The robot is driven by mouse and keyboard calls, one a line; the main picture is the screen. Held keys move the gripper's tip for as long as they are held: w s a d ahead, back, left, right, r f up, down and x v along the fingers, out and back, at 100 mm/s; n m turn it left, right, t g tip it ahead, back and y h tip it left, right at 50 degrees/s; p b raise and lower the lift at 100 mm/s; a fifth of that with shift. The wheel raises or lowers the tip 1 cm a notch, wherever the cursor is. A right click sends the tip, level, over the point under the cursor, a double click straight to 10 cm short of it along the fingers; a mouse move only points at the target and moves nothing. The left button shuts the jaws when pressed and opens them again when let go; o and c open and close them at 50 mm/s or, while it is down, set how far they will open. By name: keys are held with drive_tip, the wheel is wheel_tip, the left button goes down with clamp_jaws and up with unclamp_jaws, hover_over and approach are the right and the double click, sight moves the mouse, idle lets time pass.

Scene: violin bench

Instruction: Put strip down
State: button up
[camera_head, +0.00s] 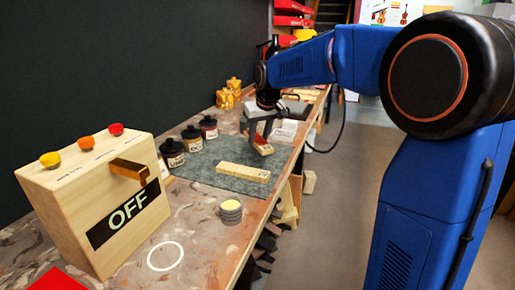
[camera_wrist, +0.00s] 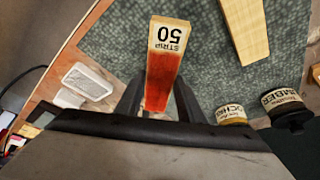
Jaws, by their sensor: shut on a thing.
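My gripper (camera_head: 258,137) is shut on a small strip (camera_head: 263,148) with a red-orange face. In the wrist view the strip (camera_wrist: 163,82) lies between the two fingers (camera_wrist: 157,102), and its pale wooden end reads "STRIP 50". The strip is over the right part of the grey-green mat (camera_head: 205,187) on the bench; the mat also fills much of the wrist view (camera_wrist: 205,55). I cannot tell whether the strip touches the mat.
A pale wooden block (camera_head: 243,173) lies on the mat, near the strip. Dark labelled jars (camera_head: 172,153) stand along the mat's left side. A white dish (camera_wrist: 88,82) is beside the mat. A wooden "OFF" box (camera_head: 90,190) and a yellow-topped cylinder (camera_head: 230,212) stand in front.

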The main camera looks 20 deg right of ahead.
sight(260, 141)
drive_tip(key=shift+f, duration=2.15)
drive_tip(key=shift+f, duration=0.15)
drive_tip(key=o, duration=1.1)
